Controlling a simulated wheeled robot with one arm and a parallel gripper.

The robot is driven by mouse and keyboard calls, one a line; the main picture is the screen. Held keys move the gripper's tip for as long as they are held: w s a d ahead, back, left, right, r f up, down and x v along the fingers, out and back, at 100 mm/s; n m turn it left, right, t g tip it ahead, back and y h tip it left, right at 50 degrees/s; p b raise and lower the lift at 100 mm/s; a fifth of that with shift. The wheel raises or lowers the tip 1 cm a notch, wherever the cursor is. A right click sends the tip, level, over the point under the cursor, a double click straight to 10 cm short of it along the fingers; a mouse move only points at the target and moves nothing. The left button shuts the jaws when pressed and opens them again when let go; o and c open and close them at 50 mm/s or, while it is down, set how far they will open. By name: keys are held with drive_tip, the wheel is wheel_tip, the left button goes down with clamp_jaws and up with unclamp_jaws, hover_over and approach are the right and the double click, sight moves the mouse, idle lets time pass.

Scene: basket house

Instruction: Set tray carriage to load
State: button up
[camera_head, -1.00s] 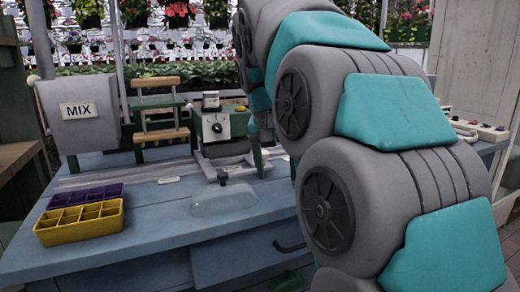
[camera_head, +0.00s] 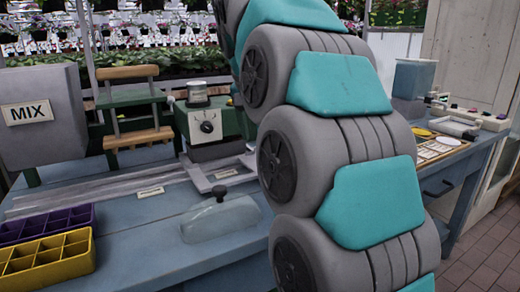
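A blue bench (camera_head: 140,245) carries a machine with a grey hopper marked MIX (camera_head: 28,112). A pale metal rail (camera_head: 100,192) runs along the bench below it. A grey metal frame (camera_head: 203,180), which may be the tray carriage, sits at the rail's right part, below a green box with a round dial (camera_head: 207,126). My arm hides what lies to its right. A small label (camera_head: 150,192) lies by the rail, too small to read. A purple tray (camera_head: 45,224) and a yellow tray (camera_head: 47,258), both with compartments, stand at the front left. My gripper is out of sight.
A clear cover with a dark knob (camera_head: 220,220) lies on the bench, left of my arm. Wooden bars (camera_head: 137,138) stand beside the hopper. On the right are a blue-grey container (camera_head: 413,78), a yellow disc (camera_head: 446,141) and a panel with buttons (camera_head: 472,114). Brick floor (camera_head: 480,255) shows at right.

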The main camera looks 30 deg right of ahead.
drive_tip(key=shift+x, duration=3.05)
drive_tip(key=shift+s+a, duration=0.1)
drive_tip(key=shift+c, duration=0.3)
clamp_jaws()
